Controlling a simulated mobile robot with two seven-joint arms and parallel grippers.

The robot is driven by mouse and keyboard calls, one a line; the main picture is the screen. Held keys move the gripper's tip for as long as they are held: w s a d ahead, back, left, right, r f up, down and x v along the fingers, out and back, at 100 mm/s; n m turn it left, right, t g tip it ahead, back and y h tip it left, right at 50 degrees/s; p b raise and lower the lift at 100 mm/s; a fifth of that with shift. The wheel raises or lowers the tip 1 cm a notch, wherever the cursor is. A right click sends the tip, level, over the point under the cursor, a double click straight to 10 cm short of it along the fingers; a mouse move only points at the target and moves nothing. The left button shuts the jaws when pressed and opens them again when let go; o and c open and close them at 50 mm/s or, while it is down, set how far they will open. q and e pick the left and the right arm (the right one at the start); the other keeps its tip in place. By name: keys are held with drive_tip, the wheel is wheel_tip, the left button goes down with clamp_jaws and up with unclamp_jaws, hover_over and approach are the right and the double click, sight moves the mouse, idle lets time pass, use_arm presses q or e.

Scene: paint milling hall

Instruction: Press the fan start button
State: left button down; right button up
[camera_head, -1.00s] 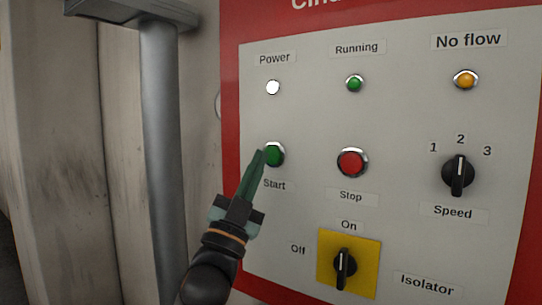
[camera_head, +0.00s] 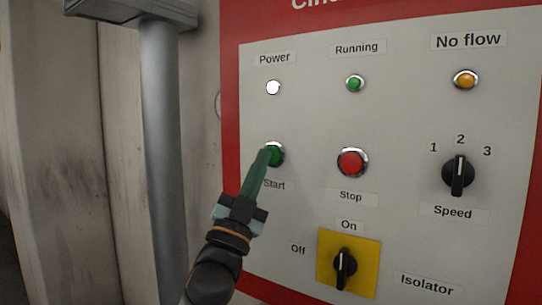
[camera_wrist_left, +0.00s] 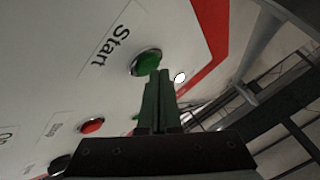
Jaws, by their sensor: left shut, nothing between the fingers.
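The green start button (camera_head: 275,154) sits in a chrome ring on the grey panel, above the "Start" label. My left gripper (camera_head: 268,152) is shut and empty, with its green fingertips in front of the button's left part. In the left wrist view the closed fingers (camera_wrist_left: 158,80) point toward the start button (camera_wrist_left: 146,62), their tips at or very near its edge. I cannot tell whether they touch it. The white power lamp (camera_head: 273,87) above looks lit. My right gripper is not in view.
The red stop button (camera_head: 352,162) is right of the start button. The speed knob (camera_head: 459,174) is farther right. The yellow-plated isolator switch (camera_head: 345,263) below points to On. A grey post (camera_head: 163,160) stands left of the panel.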

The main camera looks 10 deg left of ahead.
use_arm(q)
drive_tip(key=shift+w+d, duration=0.15)
drive_tip(key=shift+w, duration=0.2)
idle(0.3)
drive_tip(key=shift+s, duration=0.1)
drive_tip(key=shift+s+a, duration=0.3)
drive_tip(key=shift+s, duration=0.4)
drive_tip(key=shift+s+p, duration=0.1)
drive_tip(key=shift+p, duration=0.2)
drive_tip(key=s, duration=0.1)
drive_tip(key=s+a, duration=0.1)
drive_tip(key=s, duration=0.1)
drive_tip(key=s+p, duration=0.1)
drive_tip(key=shift+s+a, duration=0.25)
drive_tip(key=shift+a, duration=0.1)
idle(0.3)
